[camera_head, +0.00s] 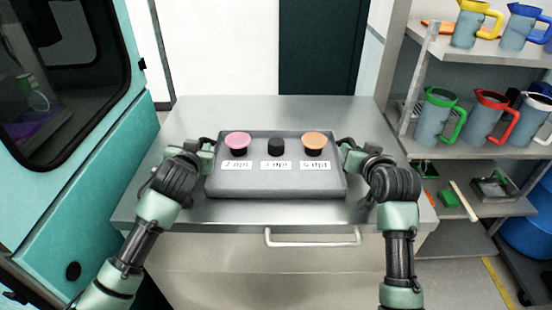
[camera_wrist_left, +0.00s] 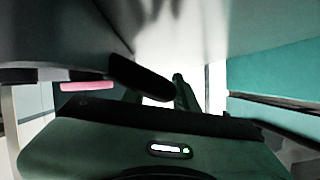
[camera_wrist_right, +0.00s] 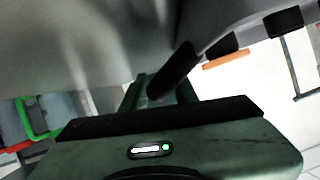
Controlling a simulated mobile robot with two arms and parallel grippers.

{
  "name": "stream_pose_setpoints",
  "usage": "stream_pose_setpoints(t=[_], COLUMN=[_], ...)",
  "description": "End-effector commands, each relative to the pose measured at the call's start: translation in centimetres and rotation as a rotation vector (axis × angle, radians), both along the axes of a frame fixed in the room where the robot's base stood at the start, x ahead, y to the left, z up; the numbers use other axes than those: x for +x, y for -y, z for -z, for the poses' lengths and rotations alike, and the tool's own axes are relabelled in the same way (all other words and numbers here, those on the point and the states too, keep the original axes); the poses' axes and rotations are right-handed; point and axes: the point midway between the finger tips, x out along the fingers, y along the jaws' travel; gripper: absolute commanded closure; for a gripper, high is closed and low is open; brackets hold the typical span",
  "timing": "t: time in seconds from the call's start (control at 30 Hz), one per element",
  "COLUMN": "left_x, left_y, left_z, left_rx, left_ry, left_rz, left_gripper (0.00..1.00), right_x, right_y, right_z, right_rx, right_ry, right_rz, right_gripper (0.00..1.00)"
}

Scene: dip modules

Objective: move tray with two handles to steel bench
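The grey tray (camera_head: 275,183) is level over the steel bench (camera_head: 275,112); I cannot tell whether it rests on it or hangs just above. It carries a pink-topped piece (camera_head: 237,139), a black piece (camera_head: 276,146) and an orange-topped piece (camera_head: 314,139), each behind a white label. My left gripper (camera_head: 208,150) is at the tray's left handle, and my right gripper (camera_head: 346,150) at its right handle. The dark left handle (camera_wrist_left: 142,78) and right handle (camera_wrist_right: 172,72) cross at the fingertips in the wrist views. The fingers are apart, but their contact is unclear.
A shelf rack (camera_head: 470,152) with several coloured-handled jugs stands at the right. A teal cabinet (camera_head: 110,160) with a dark window is at the left. The bench has a drawer handle (camera_head: 312,243) in front. Bare bench top lies behind the tray.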

Motion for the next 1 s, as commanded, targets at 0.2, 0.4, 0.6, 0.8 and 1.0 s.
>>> stream_pose_setpoints(t=[0.2, 0.4, 0.6, 0.8, 1.0], left_x=[0.17, 0.15, 0.14, 0.14, 0.13], left_y=[0.02, 0.00, 0.00, -0.01, -0.01], left_z=[0.11, 0.10, 0.10, 0.11, 0.12], left_rx=[0.000, 0.000, 0.000, 0.000, 0.000], left_ry=[0.000, 0.000, -0.001, -0.001, -0.001], left_rz=[0.001, 0.000, 0.000, 0.000, 0.000], left_gripper=[0.71, 1.00, 1.00, 1.00, 1.00], right_x=[0.19, 0.17, 0.15, 0.15, 0.14], right_y=[-0.02, -0.02, -0.02, -0.02, -0.02], right_z=[0.06, 0.06, 0.07, 0.08, 0.10], right_rx=[0.000, 0.000, 0.000, 0.000, 0.000], right_ry=[0.000, 0.000, 0.000, -0.001, -0.001], right_rz=[0.000, 0.000, 0.000, 0.000, 0.000], right_gripper=[0.71, 1.00, 1.00, 1.00, 1.00])
